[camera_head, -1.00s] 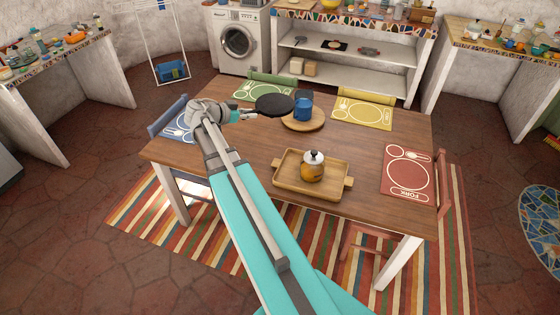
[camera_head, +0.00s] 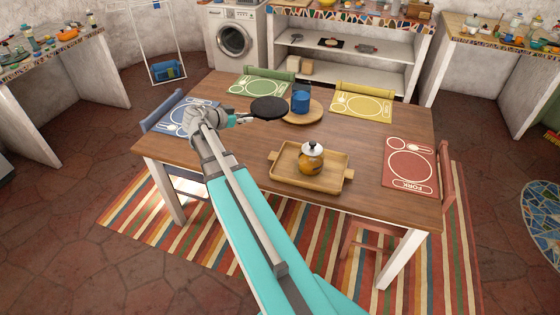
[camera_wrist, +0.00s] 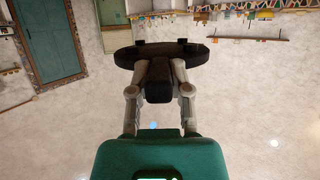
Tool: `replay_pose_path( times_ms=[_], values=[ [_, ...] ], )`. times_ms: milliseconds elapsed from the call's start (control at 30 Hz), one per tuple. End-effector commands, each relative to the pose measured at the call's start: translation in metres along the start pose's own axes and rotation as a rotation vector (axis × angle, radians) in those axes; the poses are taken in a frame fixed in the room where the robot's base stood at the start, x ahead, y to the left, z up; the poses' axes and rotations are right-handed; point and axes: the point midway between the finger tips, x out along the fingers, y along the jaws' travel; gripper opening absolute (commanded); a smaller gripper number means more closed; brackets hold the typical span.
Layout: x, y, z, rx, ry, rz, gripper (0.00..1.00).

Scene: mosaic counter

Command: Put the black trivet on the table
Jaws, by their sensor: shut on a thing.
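The black trivet (camera_head: 269,107) is a flat round disc with a short handle. My gripper (camera_head: 236,119) is shut on its handle and holds it level over the back left part of the wooden table (camera_head: 240,155). In the wrist view the trivet (camera_wrist: 160,53) lies beyond my fingers (camera_wrist: 158,88), with small feet on its face. The trivet appears near the table's height, but I cannot tell whether it touches the top. It is just left of a round wooden board (camera_head: 312,116) that bears a blue mug (camera_head: 300,102).
A wooden tray (camera_head: 278,174) with a glass teapot (camera_head: 311,160) stands at the middle front. Placemats in blue (camera_head: 184,122), green (camera_head: 262,86), yellow (camera_head: 362,107) and red (camera_head: 410,168) lie along the edges. Bare table shows between the trivet and the tray.

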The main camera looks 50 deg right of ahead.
Motion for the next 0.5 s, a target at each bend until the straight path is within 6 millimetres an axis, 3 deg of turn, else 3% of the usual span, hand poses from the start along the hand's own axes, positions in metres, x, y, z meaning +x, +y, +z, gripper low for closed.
replay_pose_path(
  times_ms=[33, 500],
  values=[
    [0.007, 0.0, 0.015, -0.003, 0.003, -0.005, 0.0],
    [0.038, -0.004, 0.082, -0.025, 0.002, -0.058, 0.0]
  ],
)
